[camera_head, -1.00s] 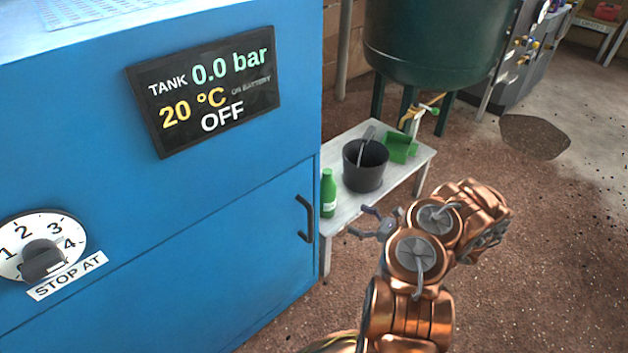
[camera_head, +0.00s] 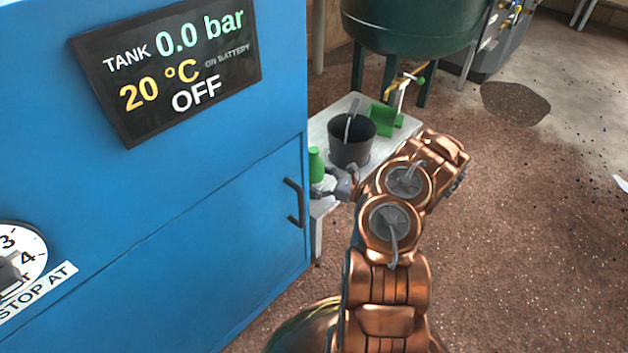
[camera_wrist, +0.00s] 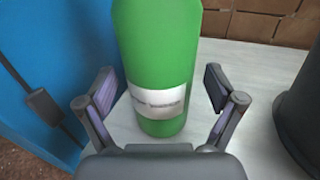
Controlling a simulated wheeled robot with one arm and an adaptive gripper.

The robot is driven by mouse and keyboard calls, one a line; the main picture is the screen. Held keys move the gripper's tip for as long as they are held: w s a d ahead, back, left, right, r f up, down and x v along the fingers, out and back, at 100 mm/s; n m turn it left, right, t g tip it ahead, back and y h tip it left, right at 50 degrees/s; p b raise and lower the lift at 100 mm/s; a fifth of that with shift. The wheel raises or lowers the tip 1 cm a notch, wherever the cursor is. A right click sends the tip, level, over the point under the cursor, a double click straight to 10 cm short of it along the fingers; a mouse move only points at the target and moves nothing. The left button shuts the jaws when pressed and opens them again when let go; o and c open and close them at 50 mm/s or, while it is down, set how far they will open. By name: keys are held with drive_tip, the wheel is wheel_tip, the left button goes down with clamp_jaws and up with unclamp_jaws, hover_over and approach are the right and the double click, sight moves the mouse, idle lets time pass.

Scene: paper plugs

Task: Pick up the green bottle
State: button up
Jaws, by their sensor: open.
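The green bottle (camera_head: 316,165) stands upright on the white table beside the blue cabinet, its lower part partly hidden by my gripper in the head view. In the wrist view the green bottle (camera_wrist: 158,60), with a white label, rises between my two fingers. My gripper (camera_wrist: 160,92) is open, one finger on each side of the bottle, with visible gaps on both sides. In the head view my gripper (camera_head: 337,183) is at table height, right at the bottle.
A dark bucket (camera_head: 350,143) with a tool in it stands just right of the bottle. A green tray (camera_head: 384,118) lies behind it on the white table (camera_head: 328,118). The blue cabinet (camera_head: 215,190) with its handle is close on the left. A dark green tank (camera_head: 410,25) stands behind.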

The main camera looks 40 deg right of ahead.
drive_tip(key=shift+w+a, duration=0.15)
drive_tip(key=shift+w, duration=0.05)
drive_tip(key=shift+c, duration=0.4)
drive_tip(key=c, duration=1)
drive_tip(key=shift+c, duration=0.2)
